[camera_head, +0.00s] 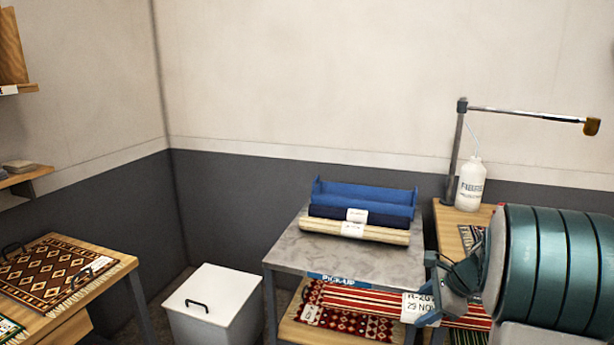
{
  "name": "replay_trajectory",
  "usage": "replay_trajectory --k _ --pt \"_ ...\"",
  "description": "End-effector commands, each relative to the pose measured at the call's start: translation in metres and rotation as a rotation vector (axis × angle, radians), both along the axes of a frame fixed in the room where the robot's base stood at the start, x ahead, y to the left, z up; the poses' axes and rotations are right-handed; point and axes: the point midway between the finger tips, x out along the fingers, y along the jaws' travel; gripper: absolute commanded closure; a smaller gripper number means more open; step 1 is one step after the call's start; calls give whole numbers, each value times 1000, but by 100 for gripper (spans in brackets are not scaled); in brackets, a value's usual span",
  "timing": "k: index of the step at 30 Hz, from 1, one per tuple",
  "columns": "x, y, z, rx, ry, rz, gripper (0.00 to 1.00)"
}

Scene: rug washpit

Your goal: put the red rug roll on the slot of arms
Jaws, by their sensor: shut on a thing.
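My gripper (437,303) is at the lower right, shut on a red striped rug roll (362,298). The roll lies roughly level, below the top of the grey table, and reaches out on both sides of my gripper. A white tag (418,308) with a date shows on it beside the fingers. My arm hides part of its right side. A blue rack (365,194) with raised ends stands on the table top. A navy roll (330,212) and a cream roll (380,234), each with white labels, lie in front of it. I cannot tell which part is the slot of arms.
The grey table (300,250) has bare top around the rolls; its lower shelf holds a patterned red rug (345,321). A white lidded bin (212,300) stands left. A wooden table (105,290) with rugs is far left. A bottle (470,186) and lamp-like post (456,150) stand right.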

Motion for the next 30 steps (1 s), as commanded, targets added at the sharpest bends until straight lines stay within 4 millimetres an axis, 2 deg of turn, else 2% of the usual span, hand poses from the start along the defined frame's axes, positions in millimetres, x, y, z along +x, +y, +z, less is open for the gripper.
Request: replay_trajectory --k 8,14,24,30 --pt "2 15 -25 1 2 220 85" --pt "2 37 -53 3 4 483 85" --pt "-15 94 -131 1 5 1275 85" --pt "-27 111 -159 -3 3 1575 85"
